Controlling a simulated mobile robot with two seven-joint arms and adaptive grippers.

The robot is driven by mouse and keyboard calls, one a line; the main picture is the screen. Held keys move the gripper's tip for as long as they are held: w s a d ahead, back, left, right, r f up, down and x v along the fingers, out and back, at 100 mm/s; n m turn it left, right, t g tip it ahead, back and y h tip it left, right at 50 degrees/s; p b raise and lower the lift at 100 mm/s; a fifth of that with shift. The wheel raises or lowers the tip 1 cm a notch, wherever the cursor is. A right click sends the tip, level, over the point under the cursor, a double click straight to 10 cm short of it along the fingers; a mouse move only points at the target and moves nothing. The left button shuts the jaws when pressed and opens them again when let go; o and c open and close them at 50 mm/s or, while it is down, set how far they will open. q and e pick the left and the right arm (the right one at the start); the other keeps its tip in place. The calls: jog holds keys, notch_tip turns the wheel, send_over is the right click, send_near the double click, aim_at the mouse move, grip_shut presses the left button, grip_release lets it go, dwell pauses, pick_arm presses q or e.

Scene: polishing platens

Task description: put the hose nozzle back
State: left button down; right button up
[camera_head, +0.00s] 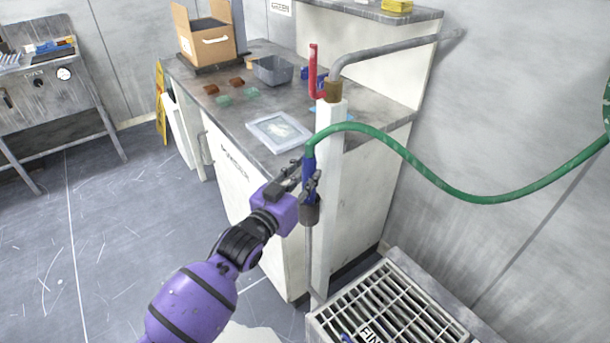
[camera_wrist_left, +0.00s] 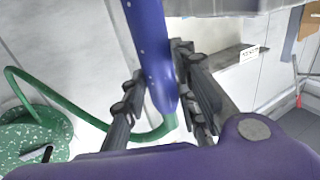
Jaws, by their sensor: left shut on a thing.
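The hose nozzle (camera_head: 308,165) is a blue tube with the green hose (camera_head: 440,182) joined at its upper end. My left gripper (camera_head: 305,184) is shut around the nozzle, which stands about upright beside the white post (camera_head: 331,150). A dark grey cup-like holder (camera_head: 309,212) sits right below the gripper. The nozzle's lower end is at or just above its mouth; I cannot tell whether it is inside. In the left wrist view, the nozzle (camera_wrist_left: 148,40) lies between both fingers (camera_wrist_left: 162,98). My right gripper is not in view.
A grey counter (camera_head: 345,88) carries a shallow tray (camera_head: 279,131), a grey bin (camera_head: 273,70) and a cardboard box (camera_head: 207,45). A metal grate (camera_head: 385,310) lies below right. Open floor is at left.

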pick_arm(q)
jog(key=c, duration=1.4)
grip_release()
jog(key=shift+r, duration=0.2)
jog(key=v, duration=1.2)
jog(key=shift+f, duration=0.1)
jog(key=s+a+f+n+g+y, duration=0.1)
jog(key=s+a+f+n+y, duration=0.15)
jog(key=s+f, duration=0.55)
jog(key=s+a+f+n+g+y, duration=0.15)
jog(key=s+a+f, duration=0.35)
jog(key=f, duration=0.5)
jog(key=s+a+f+g+y, duration=0.1)
jog(key=s+f, duration=0.3)
jog(key=s, duration=0.5)
jog(key=s+a+f+n+g+y, duration=0.1)
jog(key=s+a+f, duration=0.3)
jog(key=s, duration=0.6)
jog(key=s+a+f+g+y, duration=0.2)
jog(key=s+f+g+y, duration=0.1)
jog(key=s, duration=0.6)
jog(key=shift+s+a+f+n+g, duration=0.1)
jog(key=shift+f+n+g, duration=0.05)
jog(key=shift+f, duration=0.25)
jog(key=shift+s+a+f+n+g, duration=0.1)
jog(key=shift+f+n, duration=0.05)
jog(key=shift+f, duration=0.3)
